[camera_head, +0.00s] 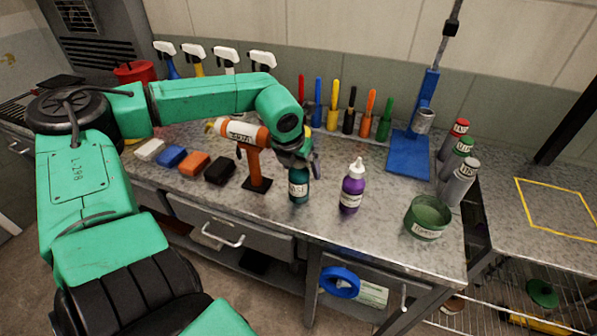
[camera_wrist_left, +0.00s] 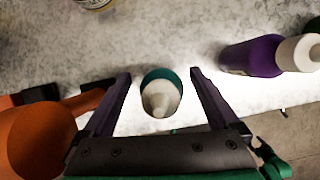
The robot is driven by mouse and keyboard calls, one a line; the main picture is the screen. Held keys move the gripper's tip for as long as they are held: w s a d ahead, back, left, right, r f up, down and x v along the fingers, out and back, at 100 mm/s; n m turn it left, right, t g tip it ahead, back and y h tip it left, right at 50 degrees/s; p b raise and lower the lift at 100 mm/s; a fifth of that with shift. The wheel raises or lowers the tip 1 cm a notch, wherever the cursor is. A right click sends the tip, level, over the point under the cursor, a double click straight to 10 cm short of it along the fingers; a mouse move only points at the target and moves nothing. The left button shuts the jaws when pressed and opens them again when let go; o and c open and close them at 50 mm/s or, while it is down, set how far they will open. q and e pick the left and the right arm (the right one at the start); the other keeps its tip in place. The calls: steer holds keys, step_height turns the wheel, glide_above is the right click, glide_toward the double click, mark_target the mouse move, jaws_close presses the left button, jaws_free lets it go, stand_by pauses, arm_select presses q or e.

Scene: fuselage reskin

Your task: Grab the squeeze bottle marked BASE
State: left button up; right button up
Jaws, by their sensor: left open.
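The teal squeeze bottle marked BASE (camera_head: 298,186) stands upright near the front of the workbench. My left gripper (camera_head: 300,160) is right above it and hides its top. In the left wrist view the bottle's pale nozzle and teal shoulder (camera_wrist_left: 161,92) lie between the two open purple fingers of the left gripper (camera_wrist_left: 160,88), with a gap on each side. A purple squeeze bottle with a white cap (camera_head: 352,187) stands to the right, and it also shows in the left wrist view (camera_wrist_left: 252,57). My right gripper does not show.
An orange tool on a dark stand (camera_head: 251,155) is close on the left, beside several coloured blocks (camera_head: 195,164). A green tin (camera_head: 427,217) and spray cans (camera_head: 459,183) stand at the right. Several upright handled tools (camera_head: 333,107) line the wall.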

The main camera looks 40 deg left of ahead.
arm_select(q)
steer(key=shift+w+f, duration=0.15)
jaws_close()
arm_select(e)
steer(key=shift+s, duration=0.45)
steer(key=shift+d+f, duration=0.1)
